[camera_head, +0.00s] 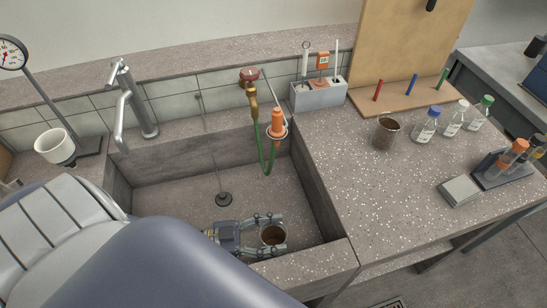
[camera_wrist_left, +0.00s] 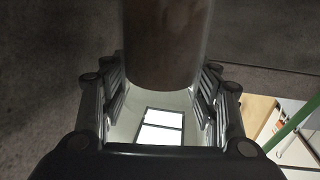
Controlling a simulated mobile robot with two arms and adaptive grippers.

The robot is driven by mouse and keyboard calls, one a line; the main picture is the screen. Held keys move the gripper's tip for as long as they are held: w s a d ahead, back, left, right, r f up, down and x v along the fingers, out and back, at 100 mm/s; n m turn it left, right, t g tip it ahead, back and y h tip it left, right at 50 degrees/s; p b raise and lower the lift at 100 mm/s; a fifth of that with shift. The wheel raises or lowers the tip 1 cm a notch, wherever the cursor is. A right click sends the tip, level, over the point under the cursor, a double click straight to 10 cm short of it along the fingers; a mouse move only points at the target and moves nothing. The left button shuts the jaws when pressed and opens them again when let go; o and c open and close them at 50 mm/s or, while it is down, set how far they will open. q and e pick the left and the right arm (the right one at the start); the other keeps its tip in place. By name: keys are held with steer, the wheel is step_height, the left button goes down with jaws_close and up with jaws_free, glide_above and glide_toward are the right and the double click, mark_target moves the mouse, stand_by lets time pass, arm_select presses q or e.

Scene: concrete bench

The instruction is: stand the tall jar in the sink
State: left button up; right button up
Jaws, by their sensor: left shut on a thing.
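The sink (camera_head: 170,200) is a deep speckled stone basin in the middle of the head view. My left gripper (camera_head: 272,234) reaches down into its front right part, with its fingers on both sides of the tall jar (camera_head: 273,236). The jar's round open mouth shows brownish from above, and it looks upright. In the left wrist view the jar (camera_wrist_left: 165,40) is between the two fingers (camera_wrist_left: 162,105). Whether its base touches the sink floor is hidden. My right gripper is not in view.
A green hose (camera_head: 270,158) with an orange nozzle hangs over the sink's back right. A chrome tap (camera_head: 127,105) stands behind it at left. A metal cup (camera_head: 386,133), capped bottles (camera_head: 426,125) and a small grey box (camera_head: 460,191) stand on the right counter.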

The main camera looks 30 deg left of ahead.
arm_select(q)
steer(key=shift+f, duration=0.1)
steer(key=o, duration=1.5)
steer(key=shift+a, duration=0.1)
steer(key=b+v, duration=0.1)
steer(key=v, duration=0.6)
steer(key=shift+s+a, duration=0.1)
steer(key=shift+s, duration=0.05)
